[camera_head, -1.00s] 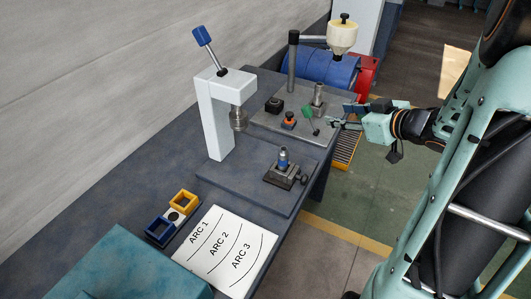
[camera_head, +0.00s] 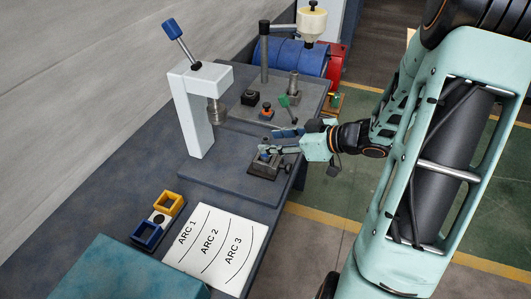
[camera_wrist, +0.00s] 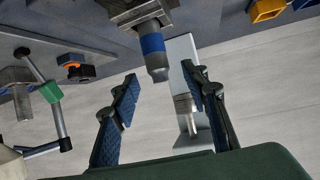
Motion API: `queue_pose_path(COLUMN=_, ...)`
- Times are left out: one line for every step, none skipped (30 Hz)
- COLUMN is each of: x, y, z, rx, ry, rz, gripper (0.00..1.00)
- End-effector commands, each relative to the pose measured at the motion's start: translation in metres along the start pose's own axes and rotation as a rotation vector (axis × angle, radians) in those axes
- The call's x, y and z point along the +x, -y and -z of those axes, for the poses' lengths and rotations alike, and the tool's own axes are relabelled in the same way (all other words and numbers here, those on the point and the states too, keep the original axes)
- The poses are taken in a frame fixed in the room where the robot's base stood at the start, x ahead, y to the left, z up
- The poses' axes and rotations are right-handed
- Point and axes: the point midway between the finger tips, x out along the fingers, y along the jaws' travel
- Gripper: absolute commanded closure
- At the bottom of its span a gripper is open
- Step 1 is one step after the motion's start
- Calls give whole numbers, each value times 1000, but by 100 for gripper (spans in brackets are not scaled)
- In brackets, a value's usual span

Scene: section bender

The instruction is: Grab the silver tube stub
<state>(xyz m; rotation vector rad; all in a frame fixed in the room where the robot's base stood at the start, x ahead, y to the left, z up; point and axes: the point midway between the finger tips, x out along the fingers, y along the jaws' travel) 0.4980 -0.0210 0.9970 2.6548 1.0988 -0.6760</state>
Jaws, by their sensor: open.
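The silver tube stub (camera_wrist: 156,62) with a blue band stands upright in a small dark vise (camera_wrist: 140,12). In the head view the vise (camera_head: 262,170) sits near the right edge of the bench, and my gripper partly hides the stub. My gripper (camera_head: 270,141) is open and level with the stub's upper part. In the wrist view the stub's tip shows in the gap between the two fingers of my gripper (camera_wrist: 160,80), with space on both sides. No contact is visible.
A white press (camera_head: 190,110) with a blue-ended lever stands left of the vise. Behind are a grey plate (camera_head: 238,110) with a green-handled lever (camera_head: 284,100), an orange-topped knob (camera_head: 266,111) and another silver cylinder (camera_head: 294,84). An arc sheet (camera_head: 215,250) lies in front.

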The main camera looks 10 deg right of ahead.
Motion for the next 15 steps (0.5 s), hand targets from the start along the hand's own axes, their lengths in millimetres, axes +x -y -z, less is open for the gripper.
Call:
queue_pose_path(x=10, y=1, z=-3, rx=2, ry=0, rz=5, gripper=58)
queue_pose_path(x=15, y=1, z=-3, rx=2, ry=0, rz=4, gripper=58)
queue_pose_path(x=21, y=0, z=-3, rx=0, ry=0, rz=5, gripper=58)
queue_pose_path(x=25, y=0, z=-3, rx=0, ry=0, rz=5, gripper=58)
queue_pose_path(x=28, y=0, z=-3, rx=0, ry=0, rz=4, gripper=58)
queue_pose_path(x=31, y=0, z=-2, rx=0, ry=0, rz=2, gripper=58)
queue_pose_path(x=33, y=0, z=-2, rx=0, ry=0, rz=2, gripper=58)
queue_pose_path(x=34, y=0, z=-2, rx=0, ry=0, rz=1, gripper=58)
queue_pose_path(x=35, y=-1, z=-2, rx=0, ry=0, rz=1, gripper=58)
queue_pose_path(x=36, y=-1, z=-2, rx=0, ry=0, rz=1, gripper=58)
queue_pose_path(x=36, y=-1, z=-2, rx=0, ry=0, rz=0, gripper=58)
queue_pose_path(x=36, y=-1, z=-2, rx=0, ry=0, rz=0, gripper=58)
queue_pose_path(x=35, y=-1, z=-2, rx=0, ry=0, rz=0, gripper=58)
queue_pose_path(x=35, y=-1, z=-2, rx=0, ry=0, rz=0, gripper=58)
queue_pose_path(x=35, y=-1, z=-2, rx=0, ry=0, rz=0, gripper=58)
